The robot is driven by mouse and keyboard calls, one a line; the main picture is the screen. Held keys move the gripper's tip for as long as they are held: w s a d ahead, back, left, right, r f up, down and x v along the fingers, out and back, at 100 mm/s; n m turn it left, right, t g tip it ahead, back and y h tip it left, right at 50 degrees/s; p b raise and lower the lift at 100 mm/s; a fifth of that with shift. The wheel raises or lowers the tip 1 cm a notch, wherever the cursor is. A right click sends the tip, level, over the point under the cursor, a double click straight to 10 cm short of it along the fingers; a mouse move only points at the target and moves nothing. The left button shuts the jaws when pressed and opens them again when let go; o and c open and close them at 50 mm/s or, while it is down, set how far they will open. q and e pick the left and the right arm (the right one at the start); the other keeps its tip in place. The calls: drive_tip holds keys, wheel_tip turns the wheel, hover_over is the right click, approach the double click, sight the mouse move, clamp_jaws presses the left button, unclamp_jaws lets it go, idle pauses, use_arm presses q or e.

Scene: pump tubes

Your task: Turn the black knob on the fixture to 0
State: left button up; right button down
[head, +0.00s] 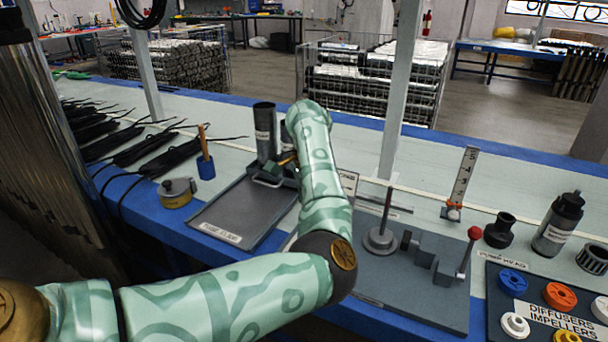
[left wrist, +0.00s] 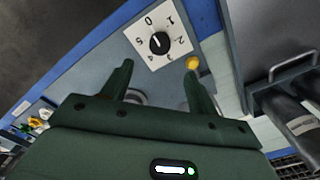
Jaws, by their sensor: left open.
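In the left wrist view, the black knob (left wrist: 159,43) sits on a square white dial plate (left wrist: 141,30) with numbers from 0 to 5 around it. The 0 is at the plate's upper edge. A small pale mark shows on the knob, but I cannot tell clearly which number it points to. My left gripper (left wrist: 159,68) is open and empty. Its two dark green fingers reach toward the plate, with the knob beyond the gap between the tips. My right gripper is out of view.
A yellow ball (left wrist: 192,63) is close to the right fingertip. A dark tray (head: 215,215) and an upright tube (head: 265,130) stand left of the fixture. A red-topped lever (head: 474,233) and a metal rod (head: 386,210) rise from the base. Impellers (head: 513,282) lie at right.

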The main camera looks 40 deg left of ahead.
use_arm(q)
wheel_tip(320, 180, up, 5)
drive_tip(key=shift+r+p, duration=0.2)
drive_tip(key=shift+p, duration=0.65)
